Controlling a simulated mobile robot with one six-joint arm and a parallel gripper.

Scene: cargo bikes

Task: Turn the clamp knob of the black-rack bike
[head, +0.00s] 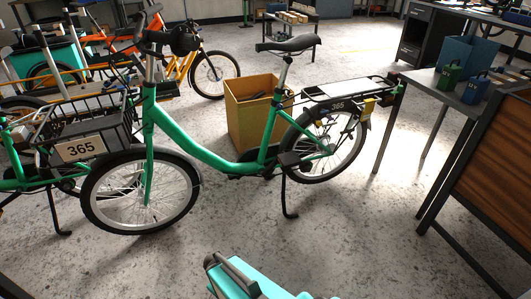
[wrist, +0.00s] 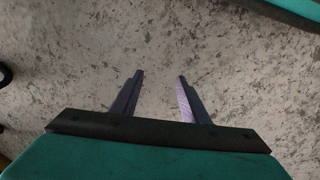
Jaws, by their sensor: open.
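A green bike (head: 215,160) stands on its kickstand in the middle of the head view, with its front wheel to the left. It has a black rear rack (head: 345,88) with a 365 plate. Its black saddle (head: 288,44) sits on a silver seat post (head: 281,75). A clamp knob is too small to make out. My gripper (wrist: 157,77) is open and empty over bare floor in the wrist view, apart from the bikes.
A tan bin (head: 253,108) stands behind the bike. A grey table (head: 440,92) with blue and green containers is at the right, with a brown panel (head: 495,160) in front. An orange bike (head: 205,72) stands behind. The floor (head: 340,230) in front is clear.

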